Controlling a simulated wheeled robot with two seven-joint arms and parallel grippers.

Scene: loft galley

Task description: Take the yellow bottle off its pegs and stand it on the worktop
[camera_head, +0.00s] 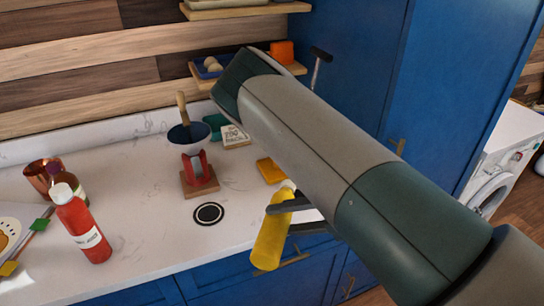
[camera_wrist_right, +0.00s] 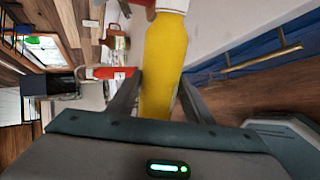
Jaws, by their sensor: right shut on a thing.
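The yellow bottle (camera_head: 270,238) has a pale cap and is held at the worktop's front edge in the head view. It looks slightly tilted there, its lower part overlapping the blue cabinet front. My right gripper (camera_head: 282,217) is shut on the bottle's body, one finger on each side. The bottle (camera_wrist_right: 163,55) also fills the middle of the right wrist view, between the fingers (camera_wrist_right: 156,98). The white worktop (camera_head: 150,240) lies to its left. I cannot make out the pegs. My left gripper is not in view.
A yellow-orange block (camera_head: 270,170) lies near the bottle. A red bottle (camera_head: 82,228) and copper cup (camera_head: 42,176) stand left.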

